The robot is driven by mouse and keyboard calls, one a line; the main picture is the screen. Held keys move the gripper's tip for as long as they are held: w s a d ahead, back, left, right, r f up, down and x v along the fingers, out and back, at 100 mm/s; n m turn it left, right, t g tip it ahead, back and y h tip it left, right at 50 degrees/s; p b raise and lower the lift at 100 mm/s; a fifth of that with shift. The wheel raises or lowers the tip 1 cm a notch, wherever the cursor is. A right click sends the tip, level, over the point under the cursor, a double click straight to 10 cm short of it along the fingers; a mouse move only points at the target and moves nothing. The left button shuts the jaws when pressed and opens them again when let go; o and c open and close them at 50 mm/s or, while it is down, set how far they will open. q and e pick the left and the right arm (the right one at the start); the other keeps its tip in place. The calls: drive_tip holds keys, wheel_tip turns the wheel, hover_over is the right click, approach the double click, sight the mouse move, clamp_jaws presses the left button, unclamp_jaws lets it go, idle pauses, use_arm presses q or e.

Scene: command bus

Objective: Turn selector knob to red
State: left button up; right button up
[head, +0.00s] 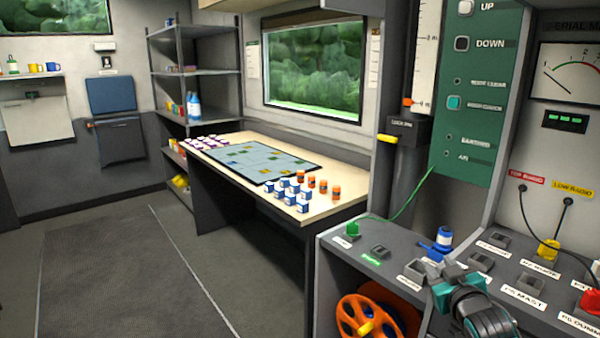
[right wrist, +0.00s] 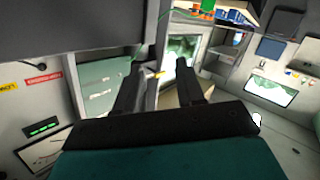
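I cannot single out the selector knob with certainty in either view. The grey console (head: 390,240) at lower right carries dark sockets and coloured pieces: a green one (head: 352,229), a blue one (head: 440,241), a yellow one (head: 548,249) and a red one (head: 590,301). My right gripper (head: 433,268), on a teal and black wrist, is over the console's front part, close to the blue piece. In the right wrist view its two dark fingers (right wrist: 159,66) stand apart with nothing between them. My left gripper is not in view.
A green panel (head: 470,100) with buttons rises behind the console, with a meter (head: 568,72) to its right. A green cable (head: 405,205) hangs between panel and console. An orange reel (head: 365,318) sits below. A table (head: 335,208) with small boxes stands left; the floor there is clear.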

drive_tip(key=s+a+f+g+y, duration=0.1)
drive_tip(key=s+a+f+g, duration=0.1)
drive_tip(key=s+a+f, duration=0.4)
drive_tip(key=s+a+f+g+y, duration=0.1)
drive_tip(key=s+a+f, duration=0.1)
drive_tip(key=s+f, duration=0.7)
drive_tip(key=s+a+f+g, duration=0.1)
drive_tip(key=s+a+f, duration=0.1)
drive_tip(key=s, duration=0.6)
drive_tip(key=s+a+f+g, duration=0.1)
drive_tip(key=s+a+f, duration=0.1)
drive_tip(key=s, duration=0.7)
drive_tip(key=shift+a+f+m+g+y, duration=0.25)
drive_tip(key=shift+a+m+g+y, duration=0.05)
drive_tip(key=shift+a+m, duration=0.1)
